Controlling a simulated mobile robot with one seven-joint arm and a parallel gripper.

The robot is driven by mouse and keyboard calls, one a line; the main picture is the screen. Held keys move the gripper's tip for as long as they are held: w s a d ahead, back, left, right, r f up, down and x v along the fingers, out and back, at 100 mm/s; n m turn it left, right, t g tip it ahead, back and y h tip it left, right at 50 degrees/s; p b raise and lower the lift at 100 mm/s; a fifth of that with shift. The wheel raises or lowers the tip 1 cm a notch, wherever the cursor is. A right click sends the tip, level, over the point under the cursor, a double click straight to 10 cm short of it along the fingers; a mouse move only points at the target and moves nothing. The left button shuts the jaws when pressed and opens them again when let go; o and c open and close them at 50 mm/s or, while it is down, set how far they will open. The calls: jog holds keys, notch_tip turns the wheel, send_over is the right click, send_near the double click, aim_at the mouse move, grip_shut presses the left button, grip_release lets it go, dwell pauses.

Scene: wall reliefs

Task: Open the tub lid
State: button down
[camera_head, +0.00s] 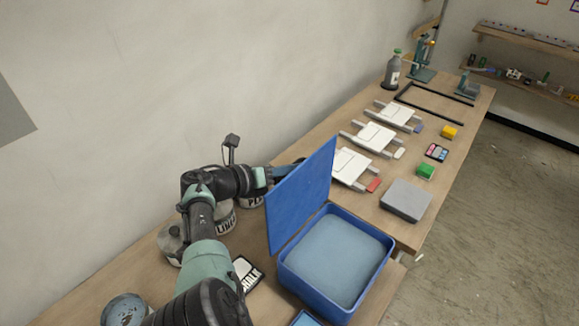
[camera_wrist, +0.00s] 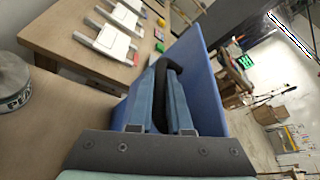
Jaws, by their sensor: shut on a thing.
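The blue tub (camera_head: 312,290) stands on the bench with its pale inside surface showing. Its blue lid (camera_head: 302,195) stands raised, nearly upright, along the tub's left side in the head view. In the wrist view the lid (camera_wrist: 206,85) is the blue panel just right of my fingers. My gripper (camera_wrist: 166,75) is shut on a dark curved piece (camera_wrist: 160,95) beside the lid's outer face, which looks like the lid's handle. In the head view my gripper (camera_head: 287,170) is behind the lid, its fingertips hidden.
White panels on grey rails (camera_head: 352,165) lie beyond the lid. A grey box (camera_head: 406,200) and a green block (camera_head: 425,171) lie right of them. Labelled pots (camera_head: 225,217) stand near my arm by the wall. A chalk packet (camera_head: 246,272) lies left of the tub.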

jog(key=shift+s+f, duration=0.1)
jog(key=shift+f, duration=0.05)
jog(key=c, duration=1.1)
grip_release()
jog(key=shift+s+a+r+p, duration=0.1)
jog(key=shift+a+r+p, duration=0.15)
jog(key=shift+p, duration=0.1)
jog(key=p+v, duration=0.5)
jog(key=v, duration=0.7)
jog(key=shift+s+a+f, duration=0.1)
jog(key=shift+s, duration=0.05)
